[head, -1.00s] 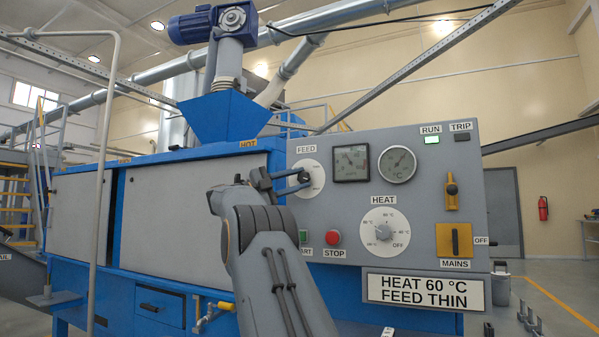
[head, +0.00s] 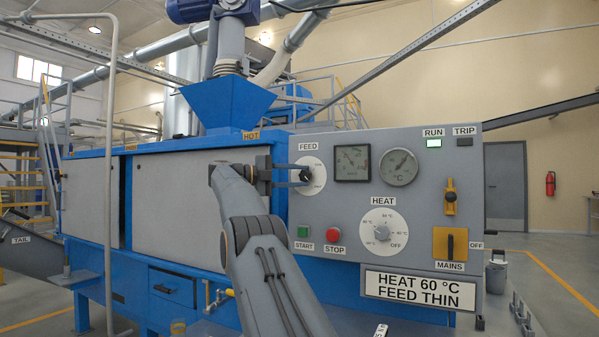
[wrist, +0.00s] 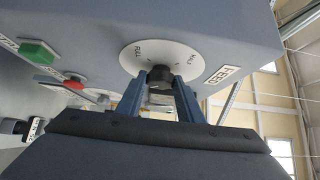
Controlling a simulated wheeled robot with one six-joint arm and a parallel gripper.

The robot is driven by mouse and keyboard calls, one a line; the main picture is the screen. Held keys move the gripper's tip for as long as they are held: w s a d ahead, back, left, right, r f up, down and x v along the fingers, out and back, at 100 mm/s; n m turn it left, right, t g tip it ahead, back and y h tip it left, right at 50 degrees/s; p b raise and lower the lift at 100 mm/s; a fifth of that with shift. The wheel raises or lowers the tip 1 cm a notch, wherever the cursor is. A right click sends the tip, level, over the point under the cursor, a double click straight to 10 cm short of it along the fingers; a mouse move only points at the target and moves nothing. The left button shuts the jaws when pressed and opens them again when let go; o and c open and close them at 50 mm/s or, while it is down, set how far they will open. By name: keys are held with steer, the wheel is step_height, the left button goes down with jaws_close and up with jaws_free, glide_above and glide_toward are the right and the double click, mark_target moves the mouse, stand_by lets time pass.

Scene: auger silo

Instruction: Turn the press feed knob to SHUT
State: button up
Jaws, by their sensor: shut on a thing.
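The press feed knob (head: 306,175) is a small dark knob on a white round dial (head: 313,187) under the FEED label, at the upper left of the grey panel. My gripper (head: 297,174) reaches it from the left, its two fingers shut on the knob. In the wrist view the dark knob (wrist: 160,78) sits between the blue fingertips (wrist: 160,88), against the white dial (wrist: 140,55). The SHUT mark and the knob's exact pointing are hidden or too small to tell.
Right of the dial are two gauges (head: 352,163). Below are the green START button (head: 303,232), the red STOP button (head: 333,235) and the HEAT knob (head: 382,233). A yellow MAINS switch (head: 451,244) is at the right. A sign (head: 420,290) reads HEAT 60 °C, FEED THIN.

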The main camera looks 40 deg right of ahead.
steer(key=shift+s+d+f, duration=0.1)
steer(key=shift+s, duration=0.05)
steer(key=o, duration=1.1)
steer(key=shift+d, duration=0.1)
steer(key=shift+a, duration=0.2)
steer(key=v, duration=0.8)
steer(key=shift+b, duration=0.4)
steer(key=shift+d, duration=0.2)
